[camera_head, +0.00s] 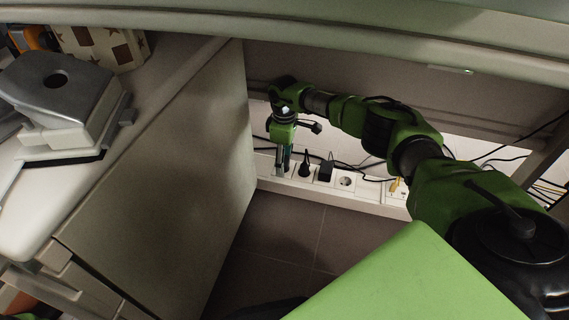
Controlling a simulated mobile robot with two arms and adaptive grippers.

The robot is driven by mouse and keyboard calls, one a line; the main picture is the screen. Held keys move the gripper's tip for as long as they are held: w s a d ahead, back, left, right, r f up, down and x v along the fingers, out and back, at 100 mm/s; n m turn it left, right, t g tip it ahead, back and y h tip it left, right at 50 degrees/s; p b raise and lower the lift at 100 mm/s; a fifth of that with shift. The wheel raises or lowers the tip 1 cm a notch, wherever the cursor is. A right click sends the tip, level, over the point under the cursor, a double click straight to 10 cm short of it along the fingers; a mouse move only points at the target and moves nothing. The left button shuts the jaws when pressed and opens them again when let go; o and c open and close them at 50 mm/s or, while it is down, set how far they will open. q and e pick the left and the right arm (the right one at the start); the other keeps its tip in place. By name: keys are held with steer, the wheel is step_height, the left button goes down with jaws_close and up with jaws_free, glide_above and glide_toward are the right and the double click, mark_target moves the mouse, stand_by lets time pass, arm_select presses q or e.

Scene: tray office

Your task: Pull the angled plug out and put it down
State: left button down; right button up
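A white socket strip (372,199) runs low along the back wall. A round black plug (305,168) and a boxy black plug (326,170) sit in it side by side, and an empty socket (346,182) shows to their right. My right gripper (283,168) points down at the left end of the strip, left of the round black plug. Its fingers are small and dark here, so I cannot tell whether they hold anything. They may hide another plug. I cannot tell for sure which plug is the angled one. My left gripper is out of view.
A pale cabinet side panel (170,190) stands close to the left of my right gripper. A desk edge (400,40) crosses overhead. Black cables (500,157) and a yellow plug (395,187) lie to the right. Bare tiled floor (290,235) lies before the strip.

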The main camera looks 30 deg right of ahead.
mark_target(286, 159)
steer(key=shift+f, duration=0.1)
jaws_close()
steer(key=shift+d, duration=0.1)
steer(key=shift+d+r, duration=0.1)
steer(key=shift+r, duration=0.15)
steer(key=shift+w+r+p, duration=0.15)
steer(key=shift+r+p, duration=0.25)
steer(key=shift+p, duration=0.2)
steer(key=shift+d+r+p, duration=0.15)
steer(key=shift+r+p, duration=1.3)
steer(key=shift+p, duration=0.4)
steer(key=shift+a+r+p, duration=0.2)
steer(key=shift+r+p, duration=0.3)
steer(key=shift+p, duration=0.3)
steer(key=shift+a+r+p, duration=0.15)
steer(key=shift+r+p, duration=0.3)
steer(key=shift+p, duration=0.3)
